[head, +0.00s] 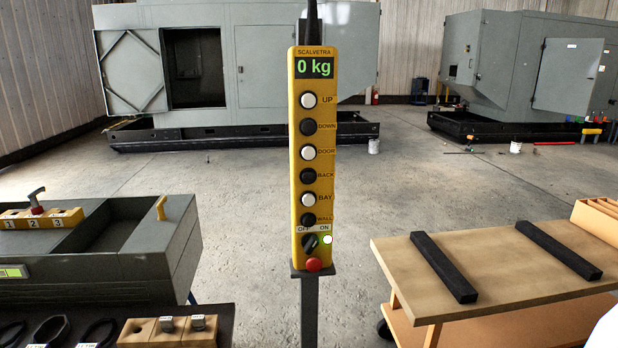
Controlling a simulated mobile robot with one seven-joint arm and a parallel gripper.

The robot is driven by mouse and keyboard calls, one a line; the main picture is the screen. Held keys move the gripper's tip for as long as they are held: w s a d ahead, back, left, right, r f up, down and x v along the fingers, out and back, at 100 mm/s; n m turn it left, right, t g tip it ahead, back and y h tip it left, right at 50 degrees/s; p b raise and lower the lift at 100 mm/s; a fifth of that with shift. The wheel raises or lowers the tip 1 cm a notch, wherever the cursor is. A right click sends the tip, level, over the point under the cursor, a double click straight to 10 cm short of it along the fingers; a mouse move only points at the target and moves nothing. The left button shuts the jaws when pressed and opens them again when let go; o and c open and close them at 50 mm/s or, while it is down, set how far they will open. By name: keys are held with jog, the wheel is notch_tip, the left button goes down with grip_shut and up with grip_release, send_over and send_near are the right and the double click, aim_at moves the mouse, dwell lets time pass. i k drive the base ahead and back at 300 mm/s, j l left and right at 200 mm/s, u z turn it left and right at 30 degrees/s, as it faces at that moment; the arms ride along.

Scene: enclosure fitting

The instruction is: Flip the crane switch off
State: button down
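The yellow crane pendant (298,180) stands upright on a grey post in the middle of the head view. Its display (314,67) reads 0 kg. Near its bottom is the dark rotary crane switch (310,244), below the OFF and ON labels. The switch's pointer seems to lean toward ON, but it is small. A bright indicator light (327,239) is lit to the right of the switch. A red button (313,265) sits just below. My gripper is not in view.
Black and white buttons run up the pendant above the switch. A grey bench unit (150,245) stands left, with a dark tray of parts before it. A wooden cart (480,268) with two black bars stands right. Large grey enclosures stand behind. The floor around the post is clear.

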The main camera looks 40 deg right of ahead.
aim_at(310, 241)
jog(key=j+z, duration=0.1)
jog(key=z, duration=0.4)
jog(key=j+z, duration=0.1)
jog(key=z, duration=0.4)
jog(key=k+l, duration=0.05)
